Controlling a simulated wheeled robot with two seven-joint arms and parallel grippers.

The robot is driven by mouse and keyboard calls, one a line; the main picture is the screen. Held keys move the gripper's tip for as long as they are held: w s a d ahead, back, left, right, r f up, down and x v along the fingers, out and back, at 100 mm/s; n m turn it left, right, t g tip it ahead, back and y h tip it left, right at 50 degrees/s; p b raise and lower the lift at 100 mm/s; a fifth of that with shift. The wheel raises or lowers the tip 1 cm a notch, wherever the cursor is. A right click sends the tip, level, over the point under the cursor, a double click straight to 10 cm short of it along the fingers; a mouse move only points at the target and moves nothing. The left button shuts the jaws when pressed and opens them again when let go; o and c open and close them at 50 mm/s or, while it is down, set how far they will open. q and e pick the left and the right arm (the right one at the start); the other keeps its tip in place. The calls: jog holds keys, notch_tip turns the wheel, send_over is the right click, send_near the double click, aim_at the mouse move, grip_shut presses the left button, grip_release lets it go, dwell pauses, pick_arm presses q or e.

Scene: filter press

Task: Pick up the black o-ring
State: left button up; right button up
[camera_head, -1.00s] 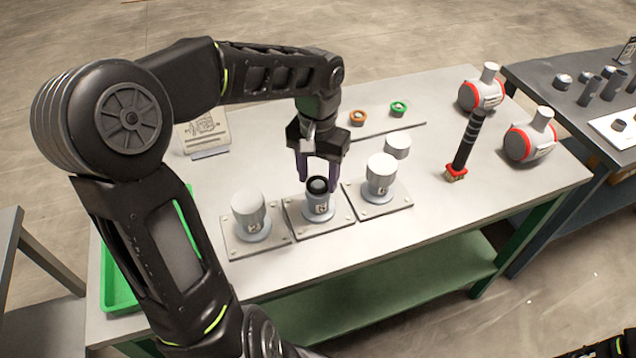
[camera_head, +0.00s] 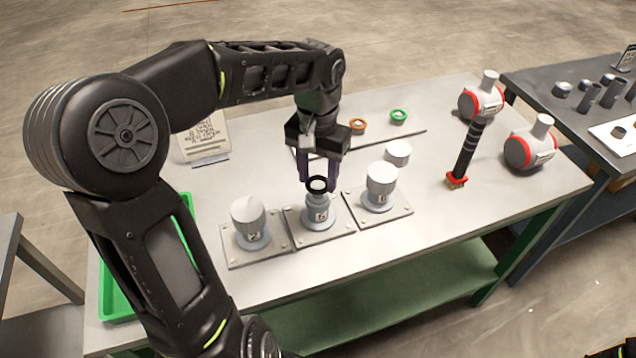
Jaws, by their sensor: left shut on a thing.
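The black o-ring (camera_head: 317,191) is between the two purple fingers of my left gripper (camera_head: 318,183), which is shut on it from both sides. The ring is level, at the top of the grey post of the middle fixture (camera_head: 320,215). I cannot tell whether it still touches the post. My left gripper points down over this fixture, with its arm arching in from the left.
Capped fixtures stand left (camera_head: 250,222) and right (camera_head: 381,187) of the middle one. A loose white cap (camera_head: 398,152), an orange ring (camera_head: 358,126) and a green ring (camera_head: 399,116) lie behind. A green tray (camera_head: 117,299) is at the left.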

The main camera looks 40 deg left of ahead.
pick_arm(q)
notch_tip(320, 180, up, 8)
jog(key=shift+f, duration=0.25)
jog(key=shift+d, duration=0.1)
dwell(0.7)
